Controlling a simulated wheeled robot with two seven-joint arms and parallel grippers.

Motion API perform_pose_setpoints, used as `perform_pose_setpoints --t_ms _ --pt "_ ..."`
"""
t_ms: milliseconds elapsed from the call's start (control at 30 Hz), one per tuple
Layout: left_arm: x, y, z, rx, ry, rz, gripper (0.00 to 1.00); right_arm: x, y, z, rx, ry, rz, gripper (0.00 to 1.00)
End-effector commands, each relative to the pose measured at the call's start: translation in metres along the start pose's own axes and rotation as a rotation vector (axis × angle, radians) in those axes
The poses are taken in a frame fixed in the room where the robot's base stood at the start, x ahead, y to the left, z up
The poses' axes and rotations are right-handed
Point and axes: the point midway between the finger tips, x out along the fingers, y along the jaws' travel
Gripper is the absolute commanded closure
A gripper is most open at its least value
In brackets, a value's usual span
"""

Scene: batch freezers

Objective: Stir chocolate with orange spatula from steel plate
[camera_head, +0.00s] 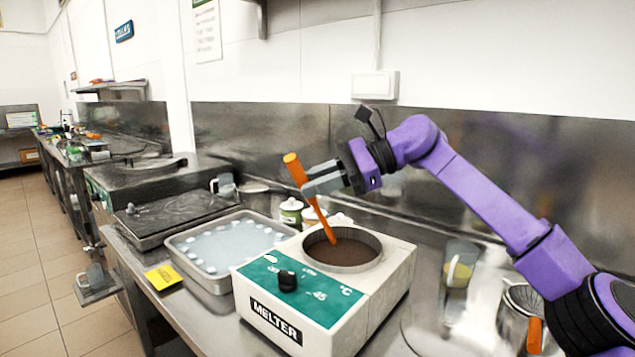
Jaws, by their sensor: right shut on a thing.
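The white melter (315,297) with a green front panel stands on the steel counter. Its round pot (313,252) holds brown chocolate (345,252). My right gripper (308,188) is above the pot, shut on the orange spatula (321,216). The spatula tilts, its top end up and to the left. Its lower end reaches down into the pot at the chocolate; whether its tip is below the surface I cannot tell. My left gripper is not in view.
A steel tray (206,283) with pale round pieces is left of the melter. A yellow card (163,276) lies at the counter's front edge. Small jars (291,211) stand behind the melter. A clear jug (459,265) and a steel container with an orange handle (534,335) are at right.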

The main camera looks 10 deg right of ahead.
Motion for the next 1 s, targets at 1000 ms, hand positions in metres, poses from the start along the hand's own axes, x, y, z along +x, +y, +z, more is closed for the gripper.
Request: perform_pose_setpoints --t_ms 1000 --pt "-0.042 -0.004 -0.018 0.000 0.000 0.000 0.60 -0.019 -0.019 0.044 0.000 0.000 0.000 1.00"
